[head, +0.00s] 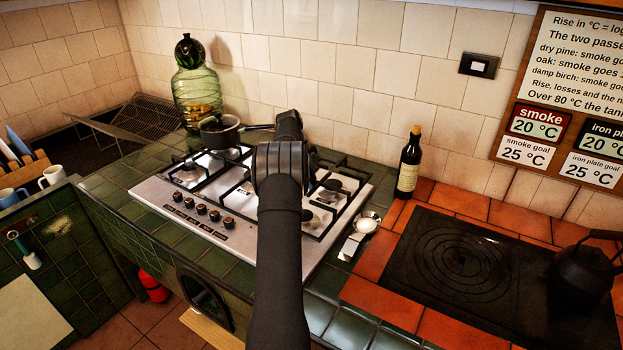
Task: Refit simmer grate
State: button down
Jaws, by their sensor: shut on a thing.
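The steel gas hob (150,192) sits in the green-tiled counter. Black grate bars (240,185) show on its left part, and more bars show to the right of my arm, around the right burners (333,184). I cannot tell which piece is the simmer grate. My black arm reaches from the bottom edge up over the middle of the hob and covers part of it. My gripper is hidden behind the arm, so its fingers and anything between them do not show.
A small dark pot (220,132) stands at the hob's back left, its handle pointing toward my arm. A green glass jar (197,95) is behind it. A spoon rest (360,232) and a dark bottle (409,165) stand right of the hob. A kettle (583,268) sits on the iron plate (450,270).

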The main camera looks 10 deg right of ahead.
jog(key=shift+f, duration=2)
jog(key=shift+f, duration=0.35)
jog(key=c, duration=1.5)
grip_release()
jog(key=shift+f, duration=0.1)
jog(key=v, duration=1.2)
jog(key=x, duration=1.2)
jog(key=shift+r, duration=0.25)
